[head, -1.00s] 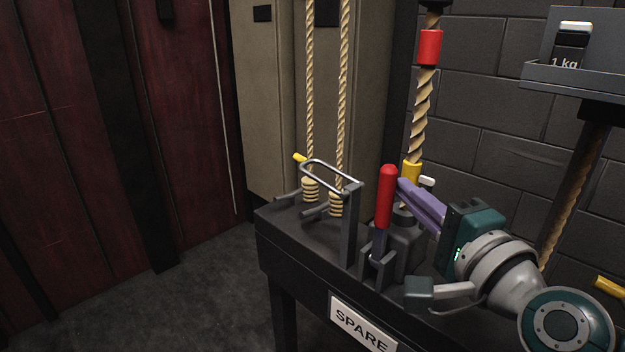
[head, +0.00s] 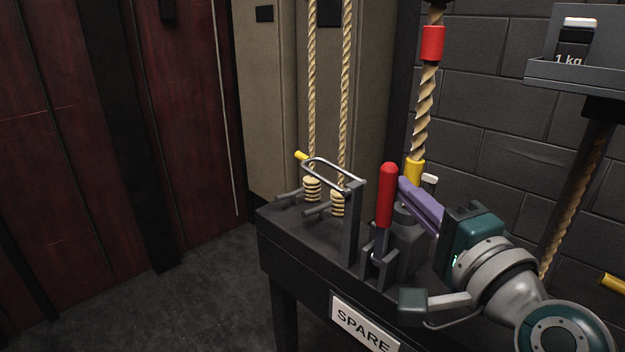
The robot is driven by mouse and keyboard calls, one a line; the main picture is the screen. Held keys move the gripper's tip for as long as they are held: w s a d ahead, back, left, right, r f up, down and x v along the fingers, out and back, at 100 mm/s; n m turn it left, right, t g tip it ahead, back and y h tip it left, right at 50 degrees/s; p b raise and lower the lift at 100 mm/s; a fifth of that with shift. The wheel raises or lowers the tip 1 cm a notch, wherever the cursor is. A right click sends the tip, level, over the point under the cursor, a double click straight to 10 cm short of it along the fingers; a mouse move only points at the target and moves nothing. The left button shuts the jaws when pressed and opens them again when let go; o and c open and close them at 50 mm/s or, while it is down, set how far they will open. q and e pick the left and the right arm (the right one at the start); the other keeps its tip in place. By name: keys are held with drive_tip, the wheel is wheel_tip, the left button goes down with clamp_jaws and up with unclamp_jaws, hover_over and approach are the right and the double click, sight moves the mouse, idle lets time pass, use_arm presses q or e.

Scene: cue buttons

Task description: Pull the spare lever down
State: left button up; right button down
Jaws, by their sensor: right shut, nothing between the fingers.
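The spare lever (head: 386,196) has a red handle and stands upright in a dark bracket on the black bench. A white sign reading SPARE (head: 362,326) is on the bench front below it. My right gripper (head: 403,184) comes in from the right, with its purple fingers shut and empty. Its fingertips are close to the right side of the red handle, near the upper part. I cannot tell whether they touch it. My left gripper is not in view.
Left of the lever, a metal loop (head: 335,170) and two rope coils (head: 312,188) on pegs stand on the bench (head: 290,232). A thick rope with a red band (head: 432,43) and yellow band (head: 414,171) hangs behind. A shelf with a 1 kg weight (head: 574,42) is upper right.

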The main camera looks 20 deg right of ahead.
sight(378, 232)
drive_tip(key=shift+s+a+f+n+t+b, duration=0.15)
drive_tip(key=shift+s+a+n+t+b, duration=0.1)
drive_tip(key=shift+a+n+b, duration=0.2)
drive_tip(key=shift+s+a+f+n+t+b, duration=0.1)
drive_tip(key=shift+a+n+t+b, duration=0.15)
drive_tip(key=shift+a+n+b, duration=0.15)
drive_tip(key=s+a+f+n+t+y+b, duration=0.3)
drive_tip(key=a+f+n+y+b, duration=0.5)
drive_tip(key=n, duration=1)
drive_tip(key=shift+s+a+f+y+b, duration=0.2)
drive_tip(key=shift+s+a+y+b, duration=0.3)
drive_tip(key=shift+b, duration=1.9)
drive_tip(key=shift+w+a+n+y, duration=0.1)
drive_tip(key=shift+n+y, duration=0.2)
drive_tip(key=shift+n, duration=0.05)
drive_tip(key=shift+f, duration=0.15)
